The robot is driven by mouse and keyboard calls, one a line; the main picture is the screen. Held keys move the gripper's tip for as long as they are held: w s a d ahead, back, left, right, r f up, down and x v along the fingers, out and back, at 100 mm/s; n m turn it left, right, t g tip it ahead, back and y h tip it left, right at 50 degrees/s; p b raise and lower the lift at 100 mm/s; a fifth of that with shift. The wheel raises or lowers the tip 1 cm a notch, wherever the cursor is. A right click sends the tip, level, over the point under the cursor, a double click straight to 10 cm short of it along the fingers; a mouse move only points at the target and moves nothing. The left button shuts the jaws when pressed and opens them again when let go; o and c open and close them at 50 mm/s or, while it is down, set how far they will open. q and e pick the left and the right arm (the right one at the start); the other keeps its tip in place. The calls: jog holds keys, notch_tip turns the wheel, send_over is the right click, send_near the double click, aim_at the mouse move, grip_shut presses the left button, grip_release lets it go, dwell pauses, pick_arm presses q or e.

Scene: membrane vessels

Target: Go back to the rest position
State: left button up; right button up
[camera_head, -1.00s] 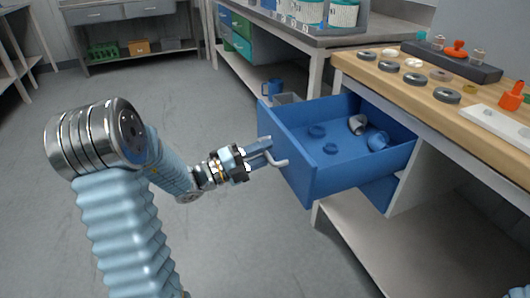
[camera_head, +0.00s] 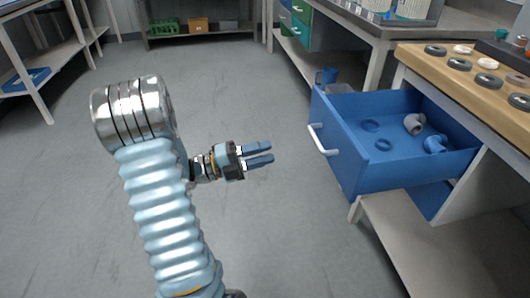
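My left gripper (camera_head: 267,154) is in the middle of the head view, pointing right. Its two blue fingers are apart with nothing between them. It is clear of the white handle (camera_head: 322,141) on the front of the open blue drawer (camera_head: 338,160), with a gap of floor showing between them. In the drawer lie a grey elbow fitting (camera_head: 414,123), a blue elbow fitting (camera_head: 435,144) and blue rings (camera_head: 371,125). My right gripper is not in view.
The drawer sticks out from under a wooden-topped bench (camera_head: 455,75) with several rings on it. A lower shelf (camera_head: 420,235) is below the drawer. Another bench (camera_head: 365,30) stands behind. The grey floor (camera_head: 300,240) around my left arm is free.

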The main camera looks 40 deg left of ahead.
pick_arm(q)
jog(key=s+d+f+m+g, duration=0.2)
jog(key=d+f+m+g, duration=0.45)
jog(key=f, duration=0.35)
jog(key=s+d+f+m+g, duration=0.1)
jog(key=d+f+m+g, duration=0.45)
jog(key=d+f, duration=0.35)
jog(key=s+d+f+m+g+y, duration=0.35)
jog(key=f+m, duration=0.45)
jog(key=m, duration=0.3)
jog(key=s+d+f+m+g+y, duration=0.25)
jog(key=s+f+m+y, duration=0.2)
jog(key=f+m, duration=0.55)
jog(key=w+d+f+m+t, duration=0.1)
jog(key=d+m, duration=0.4)
jog(key=m, duration=0.6)
jog(key=shift+w+d+f+m+t, duration=0.15)
jog(key=shift+w+d+m+t, duration=0.2)
jog(key=shift+w+t, duration=0.75)
